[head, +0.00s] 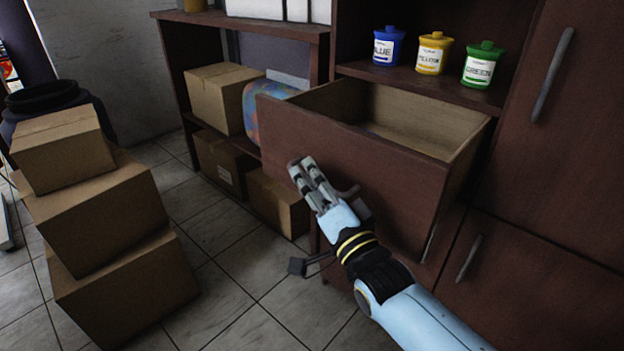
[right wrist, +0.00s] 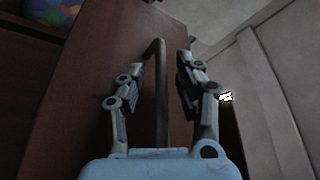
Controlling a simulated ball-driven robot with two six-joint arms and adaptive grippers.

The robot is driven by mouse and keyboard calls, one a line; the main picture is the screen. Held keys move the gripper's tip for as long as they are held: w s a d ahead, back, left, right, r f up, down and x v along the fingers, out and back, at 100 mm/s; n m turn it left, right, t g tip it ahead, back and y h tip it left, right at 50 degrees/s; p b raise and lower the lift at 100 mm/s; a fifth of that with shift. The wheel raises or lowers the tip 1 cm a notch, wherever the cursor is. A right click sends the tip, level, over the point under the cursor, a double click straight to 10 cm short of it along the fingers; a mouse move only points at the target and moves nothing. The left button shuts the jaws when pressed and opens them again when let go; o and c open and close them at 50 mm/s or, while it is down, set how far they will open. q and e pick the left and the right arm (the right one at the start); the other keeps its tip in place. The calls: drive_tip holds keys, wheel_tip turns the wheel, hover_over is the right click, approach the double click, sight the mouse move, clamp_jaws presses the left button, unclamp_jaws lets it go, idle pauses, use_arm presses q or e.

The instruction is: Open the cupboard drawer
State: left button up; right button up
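The cupboard drawer (head: 350,150) is pulled well out of the brown cupboard, and its bare wooden inside shows from above. My right gripper (head: 308,176) is at the drawer's front face, beside the handle, which is mostly hidden by the gripper in the head view. In the right wrist view the handle (right wrist: 161,90) is a dark upright bar on the drawer front (right wrist: 90,75). It stands between the two parted fingers of the right gripper (right wrist: 158,88), with a gap on both sides. My left gripper is not in view.
Blue (head: 388,47), yellow (head: 432,54) and green (head: 482,66) lidded jars stand on the shelf above the drawer. Stacked cardboard boxes (head: 95,210) stand at left. A shelf with boxes (head: 222,95) is behind the drawer. Tiled floor between is clear.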

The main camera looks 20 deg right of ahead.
drive_tip(key=v, duration=1.2)
drive_tip(key=s+d+f+n+g, duration=0.1)
drive_tip(key=s+d+f+g, duration=0.2)
drive_tip(key=f, duration=0.6)
drive_tip(key=s+f+n+g, duration=0.1)
drive_tip(key=s+f+g, duration=0.25)
drive_tip(key=f, duration=0.55)
drive_tip(key=s+d+f+n+g, duration=0.2)
drive_tip(key=s+f, duration=0.2)
drive_tip(key=f, duration=0.5)
drive_tip(key=s+d+f+n+g, duration=0.1)
drive_tip(key=s+f+n+g, duration=0.1)
drive_tip(key=s+f, duration=0.3)
drive_tip(key=s+d+f+n+g+h, duration=0.1)
drive_tip(key=s+f+g, duration=0.4)
drive_tip(key=s, duration=0.9)
drive_tip(key=s+d+f+n+g, duration=0.2)
drive_tip(key=s+f+n+g, duration=0.2)
drive_tip(key=s, duration=0.6)
drive_tip(key=shift+d+f+h, duration=0.15)
drive_tip(key=shift+f+h, duration=0.25)
drive_tip(key=shift+f, duration=0.15)
